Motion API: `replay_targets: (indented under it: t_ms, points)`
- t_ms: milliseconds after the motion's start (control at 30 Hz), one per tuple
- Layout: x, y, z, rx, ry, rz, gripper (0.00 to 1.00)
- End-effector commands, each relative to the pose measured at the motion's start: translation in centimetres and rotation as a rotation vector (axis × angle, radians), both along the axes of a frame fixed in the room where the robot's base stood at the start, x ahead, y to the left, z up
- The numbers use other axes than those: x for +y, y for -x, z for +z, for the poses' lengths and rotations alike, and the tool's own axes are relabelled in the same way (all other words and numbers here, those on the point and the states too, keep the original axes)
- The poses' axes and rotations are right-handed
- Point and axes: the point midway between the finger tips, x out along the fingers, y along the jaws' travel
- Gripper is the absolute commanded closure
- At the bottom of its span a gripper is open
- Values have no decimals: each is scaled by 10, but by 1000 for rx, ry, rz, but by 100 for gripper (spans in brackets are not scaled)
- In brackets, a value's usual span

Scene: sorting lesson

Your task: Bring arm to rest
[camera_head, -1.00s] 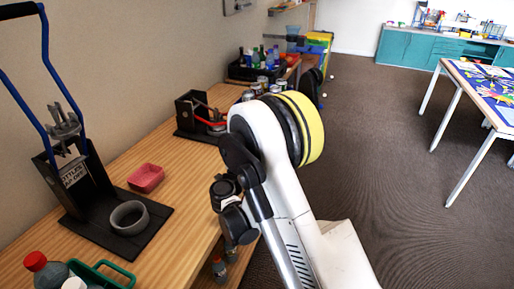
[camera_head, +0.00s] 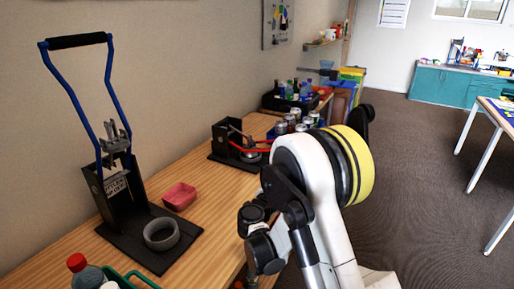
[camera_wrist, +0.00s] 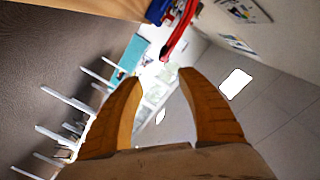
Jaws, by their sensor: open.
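My gripper (camera_wrist: 155,85) shows in the wrist view with its two orange-brown fingers spread apart. Nothing is between them; the far room shows through the gap, turned on its side. In the head view my white arm with a yellow-banded joint is folded up beside the right edge of the wooden bench. My gripper's fingers cannot be made out in the head view.
Carpet (camera_head: 420,150) is open to the right, before a white-legged table (camera_head: 490,150).

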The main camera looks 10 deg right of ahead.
Motion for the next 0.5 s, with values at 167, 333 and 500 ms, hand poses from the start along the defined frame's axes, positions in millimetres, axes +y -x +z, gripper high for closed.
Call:
replay_targets:
  t_ms: [167,333,500]
  points:
    - [-23,31,35,254,40,3,54]
    - [-37,83,61,544,85,85,54]
    - [-36,149,74,791,134,243,54]
